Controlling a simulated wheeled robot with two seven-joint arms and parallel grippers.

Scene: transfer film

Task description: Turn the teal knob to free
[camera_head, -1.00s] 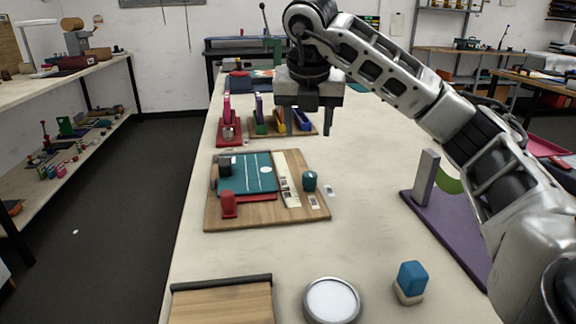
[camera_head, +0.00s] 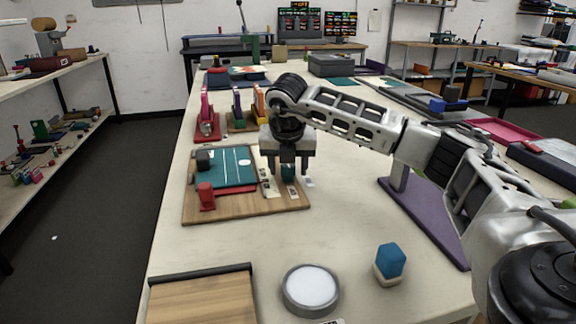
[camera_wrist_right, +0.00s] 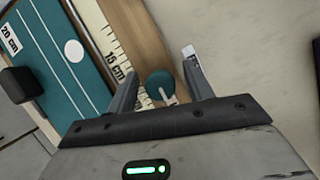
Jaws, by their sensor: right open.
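The teal knob (camera_head: 289,173) stands on the right part of the wooden board (camera_head: 230,209), partly hidden by my right gripper (camera_head: 291,170). In the right wrist view the round knob (camera_wrist_right: 160,83) shows a pale pointer line toward the lower right. It lies between the two spread fingers of my right gripper (camera_wrist_right: 159,66), which is open around it from above; no finger contact can be made out. A small printed label (camera_wrist_right: 190,53) is by the right finger, its words unreadable. My left gripper is not in view.
The board also carries a teal plate (camera_head: 228,168), a scale strip (camera_head: 268,182), a red knob (camera_head: 206,195) and a black block (camera_head: 203,160). A round white-topped dish (camera_head: 311,287) and a blue-topped block (camera_head: 390,262) stand nearer. A purple stand (camera_head: 430,217) is to the right.

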